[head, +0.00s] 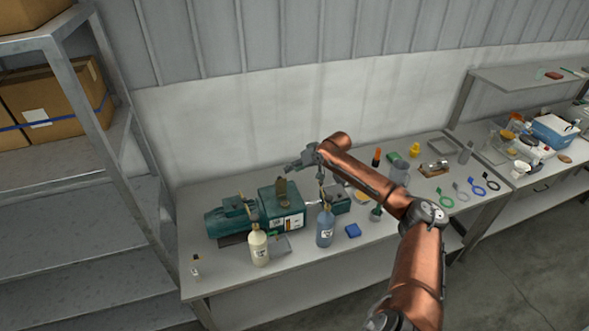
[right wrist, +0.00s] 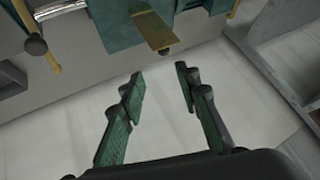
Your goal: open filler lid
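A green pump-like machine (head: 282,209) sits on the bench, with white labels on the front of its box. A brass-coloured flap, which looks like the filler lid (head: 281,188), stands raised from the top of the box. It also shows in the right wrist view (right wrist: 152,30), sticking out from the green body toward my fingers. My right gripper (head: 291,168) is above and just behind the box. My left gripper is out of view.
A cream bottle (head: 259,248) and a blue-grey bottle (head: 325,228) stand in front of the machine. A blue block (head: 353,230) lies to their right. Several coloured rings, a grey jug (head: 400,172) and a tray fill the bench's right side. A metal shelf (head: 120,150) stands left.

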